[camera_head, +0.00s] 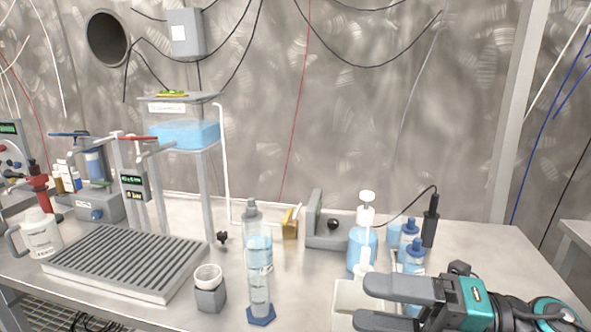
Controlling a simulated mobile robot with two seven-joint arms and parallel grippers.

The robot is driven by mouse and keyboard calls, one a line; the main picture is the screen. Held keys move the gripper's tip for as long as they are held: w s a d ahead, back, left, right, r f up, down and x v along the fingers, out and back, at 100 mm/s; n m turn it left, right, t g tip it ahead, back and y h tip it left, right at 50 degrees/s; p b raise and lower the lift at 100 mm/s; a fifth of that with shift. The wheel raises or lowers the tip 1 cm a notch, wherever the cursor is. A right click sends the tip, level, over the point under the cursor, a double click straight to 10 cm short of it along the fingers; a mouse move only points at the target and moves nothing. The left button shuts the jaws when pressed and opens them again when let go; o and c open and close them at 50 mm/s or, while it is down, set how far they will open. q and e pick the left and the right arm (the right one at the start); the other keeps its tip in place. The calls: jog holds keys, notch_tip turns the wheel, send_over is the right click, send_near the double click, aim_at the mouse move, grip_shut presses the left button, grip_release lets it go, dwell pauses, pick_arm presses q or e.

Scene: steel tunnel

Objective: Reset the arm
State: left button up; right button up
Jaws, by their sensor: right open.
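My right gripper (388,303) comes in at the lower right of the head view, above the front right of the bench. Its two grey fingers point left and are apart, with nothing seen held between them. It overlaps the view of a white tray (345,296) behind or below it; whether they touch I cannot tell. The teal and black wrist runs off to the right edge. My left arm is not in view.
A tall clear cylinder (259,268) with blue liquid stands left of the gripper. Behind are a pump bottle (362,248) and blue-capped bottles (414,257). A ribbed grey rack (125,262) lies at left. The bench's right part (490,245) is clear.

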jog(key=w+d+f+m+t+h+p, duration=0.1)
jog(key=w+d+f+m+t+h, duration=0.15)
jog(key=f+m+t+h, duration=0.75)
jog(key=w+d+f+m+t+h+p, duration=0.1)
jog(key=w+d+f+m+t+h, duration=0.25)
jog(key=m, duration=1.25)
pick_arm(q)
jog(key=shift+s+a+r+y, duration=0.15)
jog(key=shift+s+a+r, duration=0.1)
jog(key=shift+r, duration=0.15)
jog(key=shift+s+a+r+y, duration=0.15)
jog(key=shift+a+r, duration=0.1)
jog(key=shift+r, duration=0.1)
pick_arm(e)
jog(key=s+f+m+g+h, duration=0.1)
jog(key=s+f+m+g, duration=0.2)
jog(key=s+f, duration=0.3)
jog(key=s+d+f+m+g+h, duration=0.1)
jog(key=s+f+m+g+h, duration=0.1)
jog(key=s+f, duration=0.5)
notch_tip(320, 180, down, 5)
jog(key=shift+f+m+g, duration=0.1)
jog(key=shift+m+g, duration=0.75)
jog(key=shift+m, duration=0.35)
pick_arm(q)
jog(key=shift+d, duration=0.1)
pick_arm(e)
jog(key=shift+w, duration=0.1)
